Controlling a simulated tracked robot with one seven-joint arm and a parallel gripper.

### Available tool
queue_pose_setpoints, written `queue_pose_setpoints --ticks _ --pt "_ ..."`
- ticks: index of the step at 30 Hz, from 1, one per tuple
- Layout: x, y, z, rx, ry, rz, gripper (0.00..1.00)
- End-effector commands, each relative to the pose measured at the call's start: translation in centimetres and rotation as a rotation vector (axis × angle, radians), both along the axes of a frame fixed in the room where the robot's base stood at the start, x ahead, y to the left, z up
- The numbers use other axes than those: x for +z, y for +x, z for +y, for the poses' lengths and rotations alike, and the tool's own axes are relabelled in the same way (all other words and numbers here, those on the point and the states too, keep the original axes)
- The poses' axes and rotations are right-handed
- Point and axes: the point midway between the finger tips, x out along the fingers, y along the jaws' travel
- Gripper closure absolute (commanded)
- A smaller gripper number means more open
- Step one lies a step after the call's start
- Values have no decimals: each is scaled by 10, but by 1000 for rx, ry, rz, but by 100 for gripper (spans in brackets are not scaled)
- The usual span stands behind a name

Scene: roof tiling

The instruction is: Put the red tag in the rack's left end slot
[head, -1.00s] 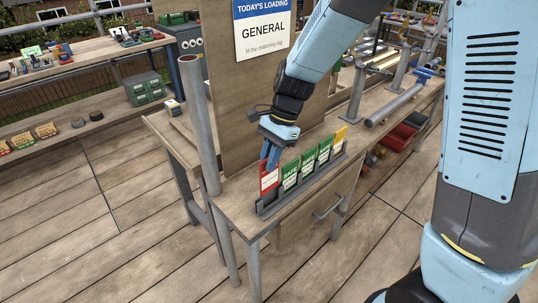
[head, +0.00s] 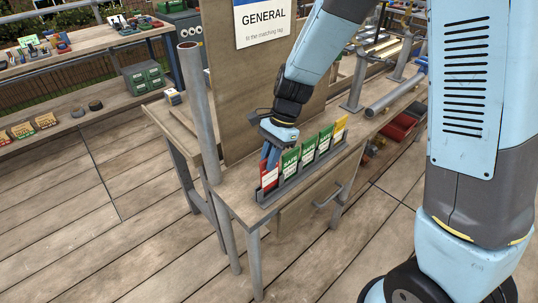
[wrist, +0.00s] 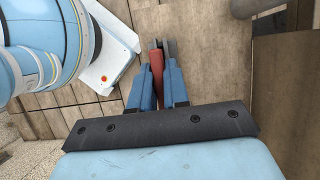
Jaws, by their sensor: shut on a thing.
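The red tag (head: 269,177) stands upright at the left end of the grey rack (head: 318,167). Its lower edge is down at the rack's end slot; I cannot tell whether it is fully seated. My gripper (head: 271,158) is shut on the tag's upper part from above. In the wrist view the red tag (wrist: 157,80) shows edge-on between the two blue fingers, with dark grey ends beyond it. To the right in the rack stand green tags (head: 308,153) marked SAFE and a yellow tag (head: 340,128) at the far end.
The rack sits near the front edge of a wooden bench (head: 236,188) with a drawer handle (head: 328,196). A grey post (head: 197,110) and an upright board (head: 240,90) with a GENERAL sign (head: 265,22) stand close by. A pipe (head: 393,97) lies right.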

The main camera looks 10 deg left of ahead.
Motion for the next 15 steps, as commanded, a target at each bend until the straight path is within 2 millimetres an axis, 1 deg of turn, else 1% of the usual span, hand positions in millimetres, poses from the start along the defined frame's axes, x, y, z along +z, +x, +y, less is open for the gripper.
queue_pose_setpoints --ticks 15 --pt "-21 1 -1 -1 0 0 100"
